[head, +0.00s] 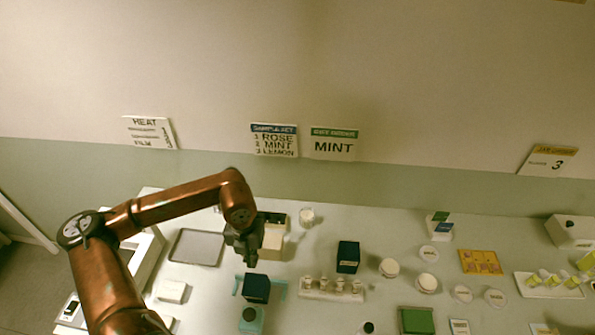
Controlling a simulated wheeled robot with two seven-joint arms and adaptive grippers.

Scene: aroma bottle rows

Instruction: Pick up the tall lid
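No object is plainly marked as the tall lid. One dark blue block-like piece (256,289) sits by a light teal holder (279,289) at the lower middle. A second dark blue block (348,256) stands on the table to its right. Either could be the lid; I cannot tell which. My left gripper (250,262) points down just behind the first block, beside an open cream box (273,239). Its fingers are dark and small, and their opening and any contact are unclear. My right gripper is not in view.
A rack of small bottles (332,289) stands in the middle. White round jars (389,267) and flat discs (461,294) lie to the right. A grey tray (196,247) is at the left. A teal bottle (251,319) is at the front edge.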

